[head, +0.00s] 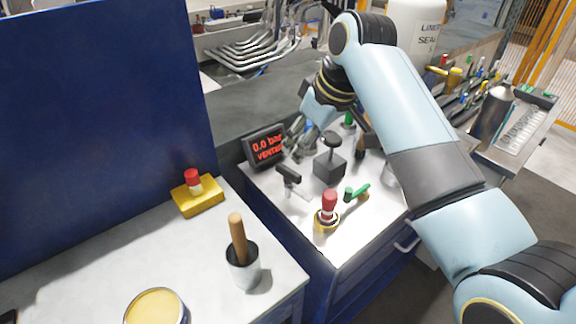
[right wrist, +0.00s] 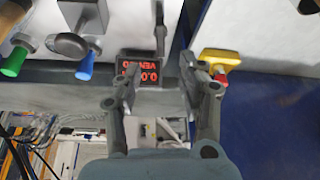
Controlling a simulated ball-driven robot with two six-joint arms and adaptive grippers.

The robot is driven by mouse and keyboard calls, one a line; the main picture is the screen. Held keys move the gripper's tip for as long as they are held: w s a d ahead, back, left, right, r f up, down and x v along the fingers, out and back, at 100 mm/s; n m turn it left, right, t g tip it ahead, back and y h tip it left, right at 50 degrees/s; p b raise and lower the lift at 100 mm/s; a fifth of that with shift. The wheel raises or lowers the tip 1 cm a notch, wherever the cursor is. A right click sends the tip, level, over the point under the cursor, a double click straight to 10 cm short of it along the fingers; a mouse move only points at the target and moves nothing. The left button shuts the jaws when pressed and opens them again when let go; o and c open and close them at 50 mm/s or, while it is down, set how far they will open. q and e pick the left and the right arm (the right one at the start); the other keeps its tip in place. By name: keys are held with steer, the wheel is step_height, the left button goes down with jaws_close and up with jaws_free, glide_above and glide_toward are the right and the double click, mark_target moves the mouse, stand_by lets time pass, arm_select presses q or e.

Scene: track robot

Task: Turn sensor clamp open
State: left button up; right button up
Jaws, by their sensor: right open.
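My right gripper (head: 301,140) hangs over the back of the white-topped bench, beside the pressure display. In the right wrist view its two fingers (right wrist: 158,85) are spread apart with nothing between them. A small lever with a black grip (head: 289,175) stands on the bench in front of the display; it probably also shows as the dark bar (right wrist: 160,28) beyond the fingertips. I cannot tell for sure which fitting is the sensor clamp. The display (head: 266,148) reads 0.0 bar, vented; it also shows upside down in the wrist view (right wrist: 139,75). My left gripper is out of view.
A grey block with a black knob (head: 330,165), a red-topped knob (head: 328,205) and a green-handled valve (head: 357,192) crowd the bench. A yellow box with a red button (head: 197,197) and a wooden-handled tool in a cup (head: 243,268) stand left.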

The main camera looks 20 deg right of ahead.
mark_target(289, 169)
steer(key=x, duration=1)
steer(key=shift+w+a+f, duration=0.1)
steer(key=shift+w+f, duration=0.05)
steer(key=shift+f, duration=0.1)
jaws_close()
